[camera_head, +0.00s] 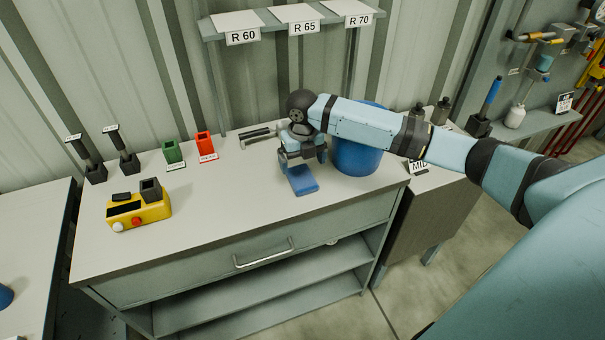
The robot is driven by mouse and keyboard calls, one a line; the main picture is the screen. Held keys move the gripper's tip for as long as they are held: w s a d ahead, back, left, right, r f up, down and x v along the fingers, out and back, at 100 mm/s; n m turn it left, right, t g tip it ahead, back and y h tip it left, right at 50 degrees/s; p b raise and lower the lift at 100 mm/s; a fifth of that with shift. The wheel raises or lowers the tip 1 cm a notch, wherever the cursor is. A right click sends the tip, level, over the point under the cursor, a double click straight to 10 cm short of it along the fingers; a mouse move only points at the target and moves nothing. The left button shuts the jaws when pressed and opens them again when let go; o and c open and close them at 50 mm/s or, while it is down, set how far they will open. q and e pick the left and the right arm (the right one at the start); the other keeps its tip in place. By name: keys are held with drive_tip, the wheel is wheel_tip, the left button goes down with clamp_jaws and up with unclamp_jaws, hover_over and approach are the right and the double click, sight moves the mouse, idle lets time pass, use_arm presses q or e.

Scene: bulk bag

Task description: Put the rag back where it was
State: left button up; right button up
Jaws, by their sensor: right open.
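The blue rag (303,186) looks like a small folded pad and lies on the light top of the workbench (235,220), near its middle right. My right gripper (302,162) is open, pointing down just behind and above the rag. Its fingers partly cover the rag's back end, and I cannot tell whether they touch it. My left gripper is not in view.
A blue bucket-like container (357,155) stands right beside my right gripper. A yellow box with buttons (139,212), a green holder (173,153) and a red holder (206,146) stand to the left. The front middle of the bench is clear.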

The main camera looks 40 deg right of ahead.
sight(302, 179)
wheel_tip(302, 179, up, 6)
drive_tip(key=shift+f, duration=0.25)
idle(0.4)
drive_tip(key=s+a+f+m+t+y, duration=0.1)
drive_tip(key=s+a+f+m, duration=0.45)
drive_tip(key=s+a, duration=0.25)
drive_tip(key=s+a+f+m+t+y, duration=0.1)
drive_tip(key=s+a+f+m, duration=0.4)
drive_tip(key=s+a+m, duration=0.25)
drive_tip(key=s+d+r+m+t+h, duration=0.1)
drive_tip(key=s+d+m, duration=0.2)
drive_tip(key=s+m, duration=0.55)
drive_tip(key=s+d+m+t+h, duration=0.1)
drive_tip(key=s+d+m, duration=0.1)
drive_tip(key=s+m, duration=0.65)
drive_tip(key=w+a+f+t+y+p, duration=0.3)
drive_tip(key=w+a+f+t+p, duration=0.3)
drive_tip(key=f+t, duration=0.1)
